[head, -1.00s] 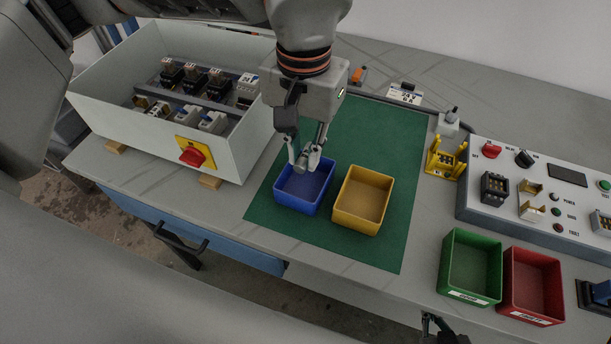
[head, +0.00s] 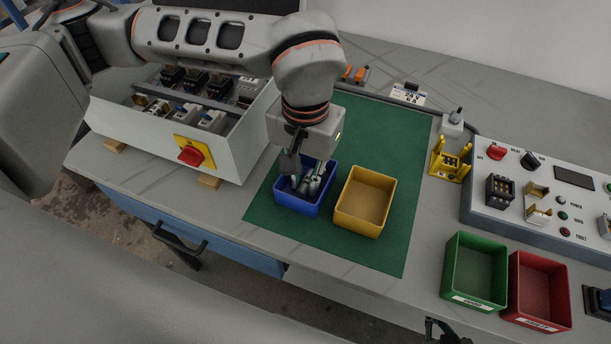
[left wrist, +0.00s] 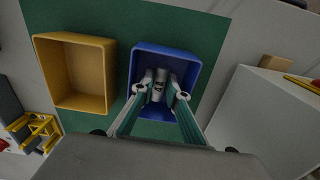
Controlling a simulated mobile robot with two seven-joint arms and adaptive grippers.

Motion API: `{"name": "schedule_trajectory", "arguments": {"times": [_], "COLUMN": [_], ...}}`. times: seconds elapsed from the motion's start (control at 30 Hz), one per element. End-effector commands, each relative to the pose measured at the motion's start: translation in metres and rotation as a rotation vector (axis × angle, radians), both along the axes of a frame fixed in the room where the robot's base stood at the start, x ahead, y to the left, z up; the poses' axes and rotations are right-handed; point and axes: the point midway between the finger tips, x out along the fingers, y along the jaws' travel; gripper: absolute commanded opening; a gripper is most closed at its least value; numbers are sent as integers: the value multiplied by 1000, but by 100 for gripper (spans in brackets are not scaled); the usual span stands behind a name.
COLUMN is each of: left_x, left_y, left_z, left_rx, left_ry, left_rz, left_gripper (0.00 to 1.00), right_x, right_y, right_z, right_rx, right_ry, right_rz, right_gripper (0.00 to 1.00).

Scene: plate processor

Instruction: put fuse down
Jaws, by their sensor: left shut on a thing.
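My left gripper (head: 309,183) reaches down into the blue bin (head: 297,208) on the green mat. In the left wrist view its fingers (left wrist: 160,98) are shut on a small light grey fuse (left wrist: 160,84). The fuse is inside the outline of the blue bin (left wrist: 190,62); I cannot tell whether it touches the floor. In the head view the fingers largely hide the fuse. A dark gripper part shows at the bottom edge of the head view, probably my right gripper (head: 440,328); its fingers are not clear.
An empty yellow bin (head: 364,205) stands just right of the blue one on the green mat (head: 395,235). A white cabinet (head: 229,155) with electrical parts stands left. Green (head: 474,272) and red (head: 535,290) bins and a control panel (head: 560,190) are at the right.

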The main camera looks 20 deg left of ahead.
Motion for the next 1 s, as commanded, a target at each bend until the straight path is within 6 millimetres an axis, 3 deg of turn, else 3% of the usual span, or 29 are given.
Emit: {"name": "schedule_trajectory", "arguments": {"times": [0.07,0.1,0.53,1.0], "left_x": [0,0,1,1], "left_y": [0,0,0,0], "left_z": [-4,-3,6,94], "left_rx": [1,1,-1,0], "left_ry": [2,2,-3,-4], "left_rz": [0,0,0,0], "left_gripper": [0,21,21,21], "right_x": [-1,-1,1,3], "right_y": [0,0,0,2], "right_z": [-2,-1,3,12], "right_rx": [0,0,2,13], "right_ry": [2,1,-5,-11], "right_rz": [0,0,-1,-2], "right_gripper": [0,0,0,0]}}
